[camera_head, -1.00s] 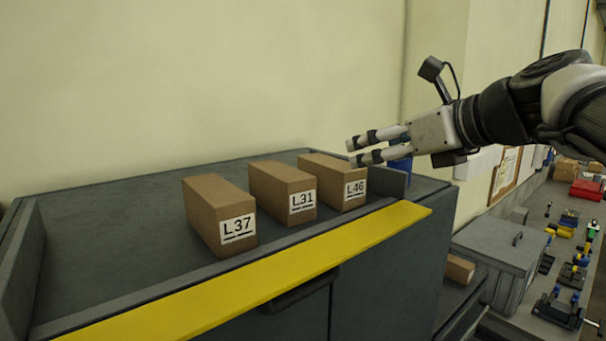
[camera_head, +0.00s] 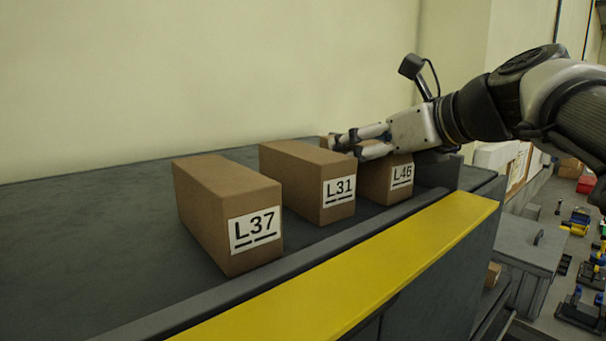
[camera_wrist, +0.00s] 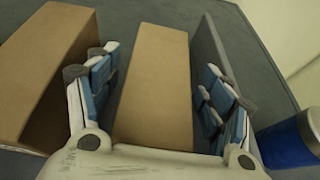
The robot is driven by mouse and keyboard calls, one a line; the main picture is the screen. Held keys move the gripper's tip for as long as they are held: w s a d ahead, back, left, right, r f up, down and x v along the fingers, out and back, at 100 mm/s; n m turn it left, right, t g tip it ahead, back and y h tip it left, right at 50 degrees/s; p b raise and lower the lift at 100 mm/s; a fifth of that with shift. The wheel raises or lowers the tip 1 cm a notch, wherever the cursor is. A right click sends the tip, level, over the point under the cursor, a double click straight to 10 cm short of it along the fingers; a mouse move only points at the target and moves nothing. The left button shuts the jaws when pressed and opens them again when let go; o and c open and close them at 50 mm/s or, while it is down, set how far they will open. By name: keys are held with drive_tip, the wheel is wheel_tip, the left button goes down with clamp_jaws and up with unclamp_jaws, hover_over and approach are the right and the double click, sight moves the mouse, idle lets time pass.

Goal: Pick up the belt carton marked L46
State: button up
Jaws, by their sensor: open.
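The carton marked L46 (camera_head: 388,184) is a brown box on the grey cabinet top, at the right end of a row of cartons. Its label faces the yellow edge. My gripper (camera_head: 345,143) reaches over it from the right and hides part of its top. In the wrist view, the L46 carton (camera_wrist: 154,80) lies between the two open finger sets of my gripper (camera_wrist: 158,92). A narrow gap shows on each side of it, and I see no finger touching it.
The carton marked L31 (camera_head: 310,182) stands just left of L46, and the carton marked L37 (camera_head: 228,215) farther left. In the wrist view, the left fingers fit between L31 (camera_wrist: 40,70) and L46. A raised side wall (camera_wrist: 228,70) and a blue cylinder (camera_wrist: 290,143) are at right.

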drive_tip(key=shift+w+a+f, duration=0.15)
drive_tip(key=shift+w+a, duration=0.05)
drive_tip(key=shift+w, duration=0.3)
drive_tip(key=shift+a, duration=0.1)
drive_tip(key=shift+s+d+r, duration=0.1)
drive_tip(key=shift+s+r, duration=0.05)
drive_tip(key=shift+s, duration=0.3)
drive_tip(key=shift+s+d+r, duration=0.1)
drive_tip(key=shift+s+r, duration=0.05)
drive_tip(key=shift+s, duration=0.25)
drive_tip(key=shift+c, duration=1.1)
drive_tip(key=shift+w+f, duration=0.15)
drive_tip(key=shift+w, duration=0.25)
drive_tip(key=shift+c, duration=1.3)
drive_tip(key=shift+s, duration=0.2)
drive_tip(key=c, duration=0.4)
drive_tip(key=shift+w, duration=0.1)
drive_tip(key=c, duration=0.4)
